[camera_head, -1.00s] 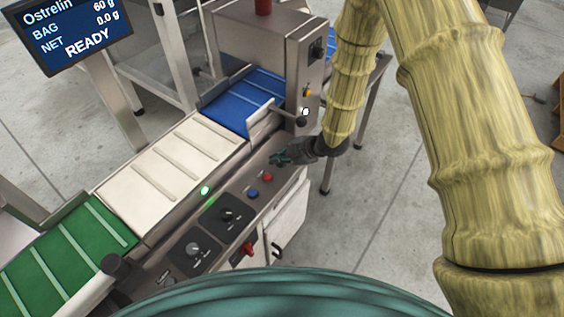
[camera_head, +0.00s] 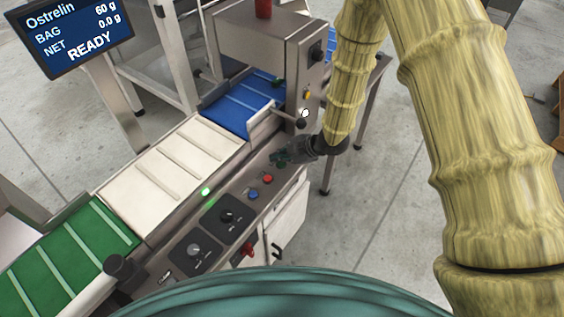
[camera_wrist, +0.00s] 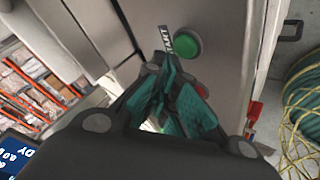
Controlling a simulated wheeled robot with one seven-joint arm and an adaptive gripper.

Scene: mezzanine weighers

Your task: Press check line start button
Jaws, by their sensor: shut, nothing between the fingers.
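The control panel (camera_head: 237,190) runs along the front of the conveyor line. In the head view my gripper mostly covers that spot. My gripper (camera_head: 279,157) is shut and empty, its teal fingers (camera_wrist: 168,66) just short of the green button in the wrist view; I cannot tell whether they touch anything. A red button (camera_head: 268,178) and a blue button (camera_head: 253,195) sit nearer on the panel. The red one (camera_wrist: 202,90) is partly hidden by a finger.
A steel housing (camera_head: 257,38) stands over the blue belt (camera_head: 240,108), with a dark green item (camera_head: 277,81) at its opening. White (camera_head: 170,170) and green belts (camera_head: 70,245) follow. A lit green lamp (camera_head: 205,191) is on the rail. The screen (camera_head: 78,30) reads READY.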

